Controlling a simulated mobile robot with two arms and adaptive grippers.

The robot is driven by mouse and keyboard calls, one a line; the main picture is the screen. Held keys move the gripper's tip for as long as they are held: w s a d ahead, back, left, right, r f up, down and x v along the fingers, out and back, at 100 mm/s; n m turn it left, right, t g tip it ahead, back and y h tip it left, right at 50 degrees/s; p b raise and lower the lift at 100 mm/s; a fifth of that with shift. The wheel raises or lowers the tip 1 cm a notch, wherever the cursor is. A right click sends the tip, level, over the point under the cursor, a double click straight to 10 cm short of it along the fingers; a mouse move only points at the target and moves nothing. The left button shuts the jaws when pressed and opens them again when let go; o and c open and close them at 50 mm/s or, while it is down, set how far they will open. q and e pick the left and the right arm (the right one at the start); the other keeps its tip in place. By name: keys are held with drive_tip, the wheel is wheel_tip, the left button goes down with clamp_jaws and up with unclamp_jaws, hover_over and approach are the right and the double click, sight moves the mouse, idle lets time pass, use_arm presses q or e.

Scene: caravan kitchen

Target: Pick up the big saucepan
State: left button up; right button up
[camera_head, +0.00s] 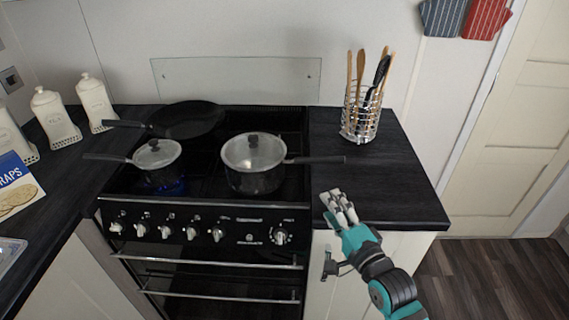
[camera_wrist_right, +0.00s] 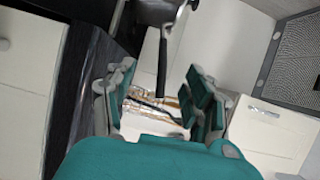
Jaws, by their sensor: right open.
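The big saucepan (camera_head: 254,178) stands on the right of the hob with a glass lid on. Its dark handle (camera_head: 318,160) points right, over the edge of the black worktop. In the right wrist view, a dark handle (camera_wrist_right: 162,65), apparently the saucepan's, shows ahead of the fingers. My right gripper (camera_head: 338,204) is open and empty at the worktop's front edge, nearer me than the handle and apart from it. Its spread fingers also show in the right wrist view (camera_wrist_right: 160,100). My left gripper is not in view.
A smaller lidded saucepan (camera_head: 157,163) and a frying pan (camera_head: 188,120) share the hob; blue flame glows under the small saucepan. A wire utensil holder (camera_head: 360,122) stands behind the handle. The worktop (camera_head: 395,185) right of the handle is clear.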

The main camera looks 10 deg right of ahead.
drive_tip(key=w, duration=0.1)
drive_tip(key=w+r, duration=0.1)
drive_tip(key=w, duration=0.1)
drive_tip(key=shift+w+a+r+p, duration=0.15)
drive_tip(key=shift+a+r+p, duration=0.1)
drive_tip(key=shift+r+p, duration=0.15)
drive_tip(key=p, duration=0.1)
approach(300, 162)
drive_tip(key=w, duration=0.3)
drive_tip(key=shift+w+a+r, duration=0.2)
drive_tip(key=shift+a, duration=0.1)
drive_tip(key=shift+w+a+p, duration=0.15)
drive_tip(key=shift+w+p, duration=0.25)
drive_tip(key=shift+w, duration=0.4)
drive_tip(key=w, duration=0.3)
drive_tip(key=w+f+p, duration=0.1)
drive_tip(key=shift+w+a, duration=0.25)
drive_tip(key=shift+a, duration=0.1)
drive_tip(key=shift+s, duration=0.1)
drive_tip(key=shift+c, duration=0.8)
clamp_jaws()
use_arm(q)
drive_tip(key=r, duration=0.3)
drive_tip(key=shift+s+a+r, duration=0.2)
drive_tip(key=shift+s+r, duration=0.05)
use_arm(e)
drive_tip(key=shift+r, duration=0.1)
